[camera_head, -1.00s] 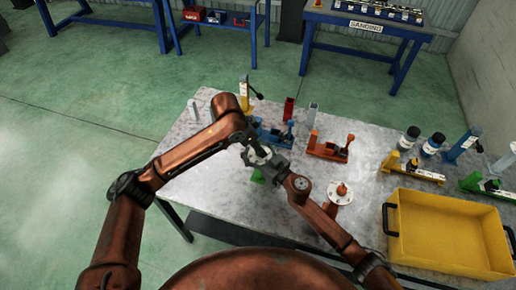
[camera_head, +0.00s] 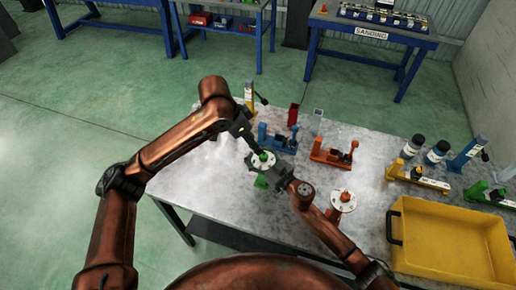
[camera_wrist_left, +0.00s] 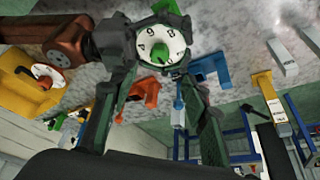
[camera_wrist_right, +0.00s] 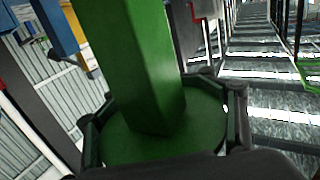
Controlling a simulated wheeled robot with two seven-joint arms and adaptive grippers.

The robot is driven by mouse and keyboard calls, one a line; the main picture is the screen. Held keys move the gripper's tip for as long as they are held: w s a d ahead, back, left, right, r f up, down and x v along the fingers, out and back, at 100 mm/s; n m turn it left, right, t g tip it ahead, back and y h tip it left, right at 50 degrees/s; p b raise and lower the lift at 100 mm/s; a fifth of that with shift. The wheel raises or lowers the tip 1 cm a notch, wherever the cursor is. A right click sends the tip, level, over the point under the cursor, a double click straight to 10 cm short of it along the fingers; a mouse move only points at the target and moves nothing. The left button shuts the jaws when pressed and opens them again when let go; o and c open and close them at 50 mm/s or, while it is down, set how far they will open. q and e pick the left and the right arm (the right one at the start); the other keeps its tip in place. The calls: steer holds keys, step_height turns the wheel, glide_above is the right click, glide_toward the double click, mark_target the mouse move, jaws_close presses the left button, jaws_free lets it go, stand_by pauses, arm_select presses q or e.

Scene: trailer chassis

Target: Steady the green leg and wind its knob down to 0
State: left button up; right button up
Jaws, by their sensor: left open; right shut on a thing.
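My right gripper (camera_head: 266,168) is shut around the leg just below the dial. In the right wrist view the green post (camera_wrist_right: 130,60) and its round green plate (camera_wrist_right: 160,140) sit between the fingers. My left gripper (camera_head: 252,146) is open just above the dial, its fingers spread either side of the knob; I cannot tell whether they touch it.
Blue (camera_head: 277,140) and orange (camera_head: 334,153) clamp-like parts stand behind and right on the table. A white disc with an orange knob (camera_head: 343,200) is right of my right forearm. A yellow bin (camera_head: 450,262) takes up the right front.

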mark_target(267, 163)
arm_select(q)
steer(key=shift+v, duration=1.35)
arm_select(e)
steer(key=o, duration=1.1)
steer(key=shift+c, duration=0.2)
steer(key=shift+p+v, duration=0.6)
steer(key=shift+v, duration=0.85)
steer(key=shift+p+v, duration=0.75)
steer(key=shift+v, duration=1.8)
arm_select(q)
step_height(267, 163, up, 3)
steer(key=shift+f, duration=0.1)
arm_select(e)
steer(key=shift+r, duration=0.15)
